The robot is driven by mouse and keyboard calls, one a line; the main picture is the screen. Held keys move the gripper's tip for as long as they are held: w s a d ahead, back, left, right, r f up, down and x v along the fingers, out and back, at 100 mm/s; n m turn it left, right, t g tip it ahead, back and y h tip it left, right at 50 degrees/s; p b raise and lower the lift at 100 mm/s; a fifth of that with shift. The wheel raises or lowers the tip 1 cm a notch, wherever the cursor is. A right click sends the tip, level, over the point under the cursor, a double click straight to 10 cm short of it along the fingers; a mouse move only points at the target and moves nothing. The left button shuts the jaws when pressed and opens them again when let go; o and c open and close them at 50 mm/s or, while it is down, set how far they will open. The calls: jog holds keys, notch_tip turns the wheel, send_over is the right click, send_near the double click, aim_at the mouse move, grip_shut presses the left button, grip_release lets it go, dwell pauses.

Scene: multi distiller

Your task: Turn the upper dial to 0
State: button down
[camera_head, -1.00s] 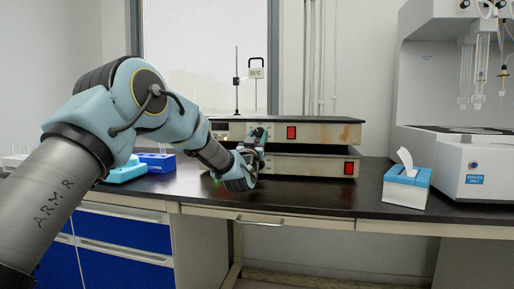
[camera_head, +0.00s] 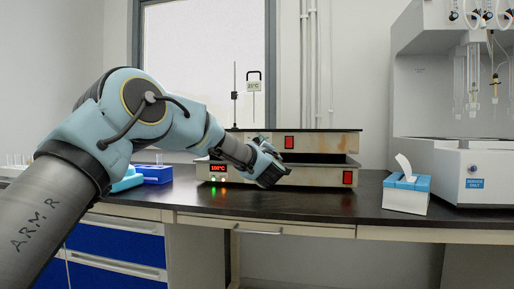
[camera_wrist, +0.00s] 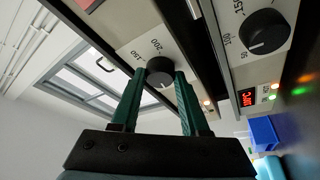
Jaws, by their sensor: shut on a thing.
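The upper dial (camera_wrist: 160,66) is a black round knob on a pale panel with the marks 150 and 200 beside it in the wrist view. My gripper (camera_wrist: 162,78) has its two green fingers on either side of the dial and is shut on it. The fingers cover part of the knob's near side. In the head view my gripper (camera_head: 268,167) is in front of the stacked heating units and hides the dials. The upper unit (camera_head: 325,143) rests above the lower unit (camera_head: 315,177).
A second black dial (camera_wrist: 265,32), marked 50, 100 and 150, is at right in the wrist view. A lit red display (camera_head: 217,168) is on the lower unit. A tissue box (camera_head: 405,196) stands right. A blue rack (camera_head: 155,174) stands left.

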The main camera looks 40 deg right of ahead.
jog(key=n, duration=0.2)
jog(key=n+y, duration=0.1)
jog(key=n, duration=0.1)
jog(key=shift+d+r+y+p, duration=0.1)
jog(key=shift+y+p, duration=0.2)
jog(key=shift+r+n+g+y+p, duration=0.1)
jog(key=shift+n+g+y+p, duration=0.45)
jog(key=shift+n, duration=1.35)
jog(key=shift+s, duration=0.1)
jog(key=c, duration=0.7)
grip_release()
jog(key=v, duration=1)
jog(key=shift+s+a+r, duration=0.1)
jog(key=shift+s+a, duration=0.15)
jog(key=shift+s, duration=0.05)
